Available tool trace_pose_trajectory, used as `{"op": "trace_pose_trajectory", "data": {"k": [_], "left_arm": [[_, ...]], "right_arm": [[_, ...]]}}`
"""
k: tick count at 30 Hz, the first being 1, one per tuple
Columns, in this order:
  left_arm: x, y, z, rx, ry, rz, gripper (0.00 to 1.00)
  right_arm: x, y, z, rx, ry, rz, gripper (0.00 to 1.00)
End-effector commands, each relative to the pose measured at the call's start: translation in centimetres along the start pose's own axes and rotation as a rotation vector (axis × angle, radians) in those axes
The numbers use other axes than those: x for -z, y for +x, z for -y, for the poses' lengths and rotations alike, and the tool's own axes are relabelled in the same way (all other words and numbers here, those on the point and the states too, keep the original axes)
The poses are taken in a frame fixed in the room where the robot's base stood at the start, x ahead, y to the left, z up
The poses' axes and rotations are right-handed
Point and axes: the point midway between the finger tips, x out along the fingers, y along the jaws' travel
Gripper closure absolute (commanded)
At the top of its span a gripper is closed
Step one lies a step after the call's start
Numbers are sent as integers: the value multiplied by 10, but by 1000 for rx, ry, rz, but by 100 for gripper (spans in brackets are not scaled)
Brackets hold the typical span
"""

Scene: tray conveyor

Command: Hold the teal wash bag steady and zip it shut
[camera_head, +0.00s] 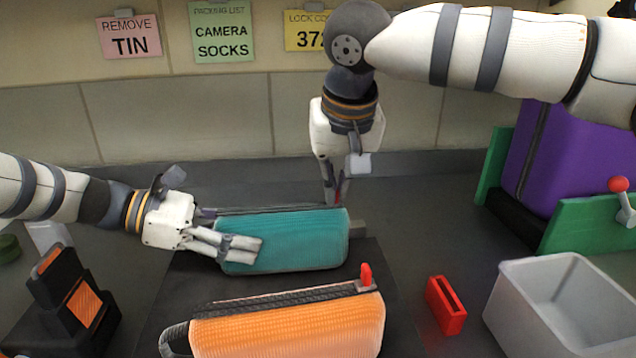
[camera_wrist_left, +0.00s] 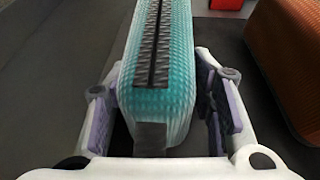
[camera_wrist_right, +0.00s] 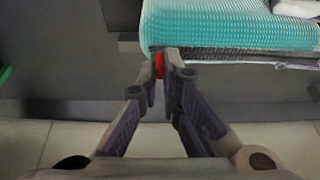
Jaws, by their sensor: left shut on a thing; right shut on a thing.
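The teal wash bag (camera_head: 300,242) lies lengthwise on a dark mat (camera_head: 170,300), its zip along the top. My left gripper (camera_head: 232,228) is shut across the bag's left end, one finger in front and one behind. In the left wrist view the teal bag (camera_wrist_left: 125,75) sits between the fingers, and a dark slit runs along the zip teeth (camera_wrist_left: 168,30). My right gripper (camera_head: 338,195) is at the bag's right end, shut on a small red zip pull (camera_wrist_right: 160,65). Most of the pull is hidden by the fingertips.
An orange bag (camera_head: 300,325) with a red pull lies in front of the teal bag. A red holder (camera_head: 446,305) and a grey bin (camera_head: 535,310) stand at right. A purple case (camera_head: 560,160) between green panels is behind them. A black-and-orange device (camera_head: 75,300) stands at left.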

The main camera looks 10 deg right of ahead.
Motion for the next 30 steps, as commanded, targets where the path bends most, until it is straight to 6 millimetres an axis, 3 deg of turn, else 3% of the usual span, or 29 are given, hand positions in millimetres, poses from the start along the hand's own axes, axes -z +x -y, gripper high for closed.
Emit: {"op": "trace_pose_trajectory", "data": {"k": [9, 12, 13, 22, 26, 30], "left_arm": [[2, -1, 0, -1, 0, -5, 95], [3, -1, 0, -1, -1, -5, 95], [3, -1, 0, -1, -1, -5, 95], [3, -1, 0, -1, -1, -5, 95], [3, 0, 0, -1, -2, -5, 95], [3, 0, 0, -1, -2, -5, 95]], "right_arm": [[1, 0, -5, -8, 3, -1, 100], [1, 0, -5, -8, 4, -1, 76], [1, 0, -4, -8, 4, -1, 73], [1, -2, -3, -4, 2, -1, 73], [1, -25, -3, -4, 2, -4, 73], [2, -65, -3, -4, 4, -5, 73]]}}
